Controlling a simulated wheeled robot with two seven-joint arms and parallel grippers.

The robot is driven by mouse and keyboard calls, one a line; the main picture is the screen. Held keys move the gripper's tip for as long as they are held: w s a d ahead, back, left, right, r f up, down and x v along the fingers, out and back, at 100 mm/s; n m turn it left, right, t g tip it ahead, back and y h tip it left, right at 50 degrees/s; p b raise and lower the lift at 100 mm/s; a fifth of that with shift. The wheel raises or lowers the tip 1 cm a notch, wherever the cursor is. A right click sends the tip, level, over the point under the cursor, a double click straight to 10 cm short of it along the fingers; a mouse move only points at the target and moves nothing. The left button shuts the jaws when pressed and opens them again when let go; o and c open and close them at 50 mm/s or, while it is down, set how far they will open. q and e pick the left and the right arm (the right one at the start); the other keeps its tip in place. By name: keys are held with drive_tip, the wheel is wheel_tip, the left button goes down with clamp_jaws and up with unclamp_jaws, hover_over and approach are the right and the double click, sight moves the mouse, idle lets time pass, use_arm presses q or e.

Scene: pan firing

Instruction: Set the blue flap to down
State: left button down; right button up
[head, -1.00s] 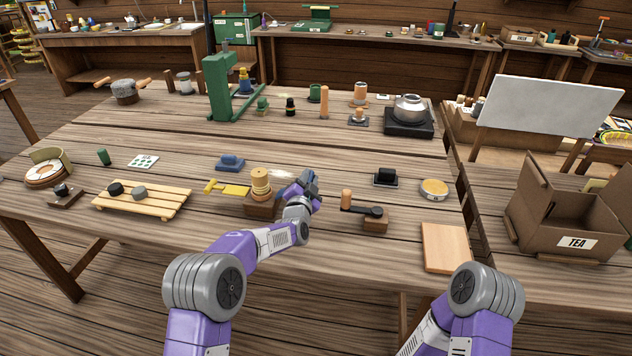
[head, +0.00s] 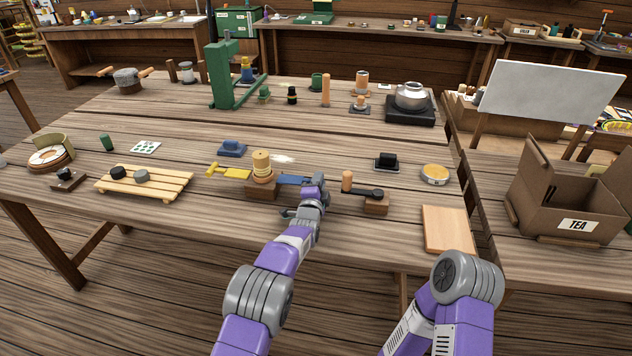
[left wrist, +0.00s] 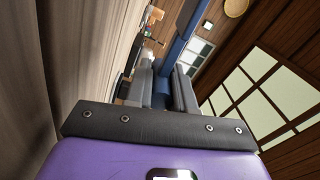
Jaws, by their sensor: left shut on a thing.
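The blue flap (head: 292,180) sticks out to the right from a stacked wooden post (head: 262,165) on a brown block and looks about level. My left gripper (head: 312,185) is at the flap's right end, low over the table. In the left wrist view the blue bar (left wrist: 184,30) runs in between the two grey fingers (left wrist: 163,88), which are shut on it. A yellow flap (head: 230,171) sticks out to the left of the same post. My right arm shows at the lower right, but its gripper is out of view.
A block with a dark crank and orange knob (head: 375,200) stands close right of my left gripper. A blue stamp-like piece (head: 232,149) lies behind the yellow flap. A wooden slatted tray (head: 165,187) is to the left, a wooden board (head: 447,230) to the right.

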use_arm(q)
drive_tip(key=shift+a+f, duration=0.1)
idle(0.3)
drive_tip(key=c, duration=1)
unclamp_jaws()
drive_tip(key=shift+o, duration=0.2)
drive_tip(key=shift+s+a, duration=0.1)
drive_tip(key=shift+s, duration=0.4)
drive_tip(key=shift+p+v, duration=0.85)
drive_tip(key=shift+v, duration=2.45)
